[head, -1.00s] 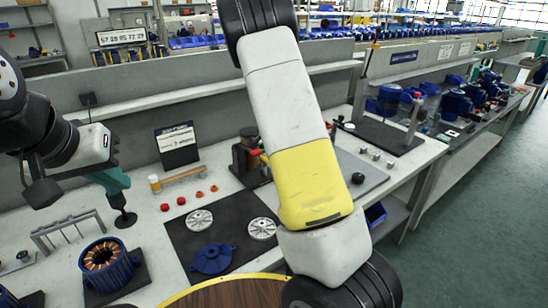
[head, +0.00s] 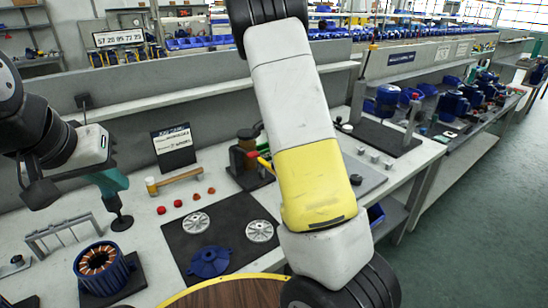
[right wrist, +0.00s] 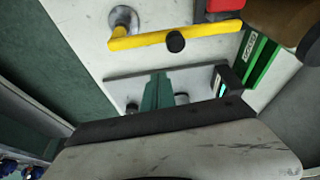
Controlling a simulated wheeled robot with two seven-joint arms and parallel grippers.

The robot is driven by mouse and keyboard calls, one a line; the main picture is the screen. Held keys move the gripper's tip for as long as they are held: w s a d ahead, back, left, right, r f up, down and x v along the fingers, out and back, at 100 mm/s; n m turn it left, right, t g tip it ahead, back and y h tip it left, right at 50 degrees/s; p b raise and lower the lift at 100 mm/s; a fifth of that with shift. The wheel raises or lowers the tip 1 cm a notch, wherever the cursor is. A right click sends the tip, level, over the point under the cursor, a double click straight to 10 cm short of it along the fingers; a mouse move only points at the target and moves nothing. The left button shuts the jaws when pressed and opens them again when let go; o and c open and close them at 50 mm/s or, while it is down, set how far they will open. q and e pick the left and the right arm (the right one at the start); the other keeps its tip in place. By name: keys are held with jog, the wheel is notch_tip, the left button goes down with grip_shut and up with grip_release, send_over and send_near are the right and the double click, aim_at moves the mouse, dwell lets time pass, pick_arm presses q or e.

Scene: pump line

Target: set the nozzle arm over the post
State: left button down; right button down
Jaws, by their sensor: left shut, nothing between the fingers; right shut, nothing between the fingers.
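A yellow bar (right wrist: 205,35), which looks like the nozzle arm, crosses the top of the right wrist view, with a black knob (right wrist: 175,42) on it. Its left end bends to a grey round piece (right wrist: 125,18), possibly the post; I cannot tell its height or whether they touch. In the head view a short yellow and red part (head: 262,160) shows beside a dark device; my right arm hides the rest. My right gripper (right wrist: 157,80) is shut and empty, apart from the bar in the picture. My left gripper (head: 113,192) is shut and empty above the bench's left side.
The device's green block (right wrist: 245,55) stands beside the bar. A grey plate (head: 369,182) lies right of my right arm. A dark mat (head: 236,213) holds two metal discs and a blue part. A copper-wound stator (head: 98,262) and a grey rack (head: 65,233) stand at left.

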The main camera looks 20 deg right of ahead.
jog(key=v, duration=0.5)
jog(key=shift+r, duration=0.45)
jog(key=s+a+r+n+t+y, duration=0.1)
jog(key=s+a+r+n, duration=0.3)
jog(key=s, duration=0.5)
jog(key=s+a+r+n+t+y, duration=0.2)
jog(key=s+a+r+n, duration=0.2)
jog(key=s, duration=0.6)
jog(key=s+a+r+n+t+y, duration=0.1)
jog(key=s+a+r+n+y, duration=0.1)
jog(key=s+r+n, duration=0.3)
jog(key=s+a+r, duration=0.1)
jog(key=s, duration=0.3)
jog(key=shift+s+a+n+t+y, duration=0.2)
jog(key=shift+a+n+t+y, duration=0.1)
jog(key=shift+a+n, duration=0.1)
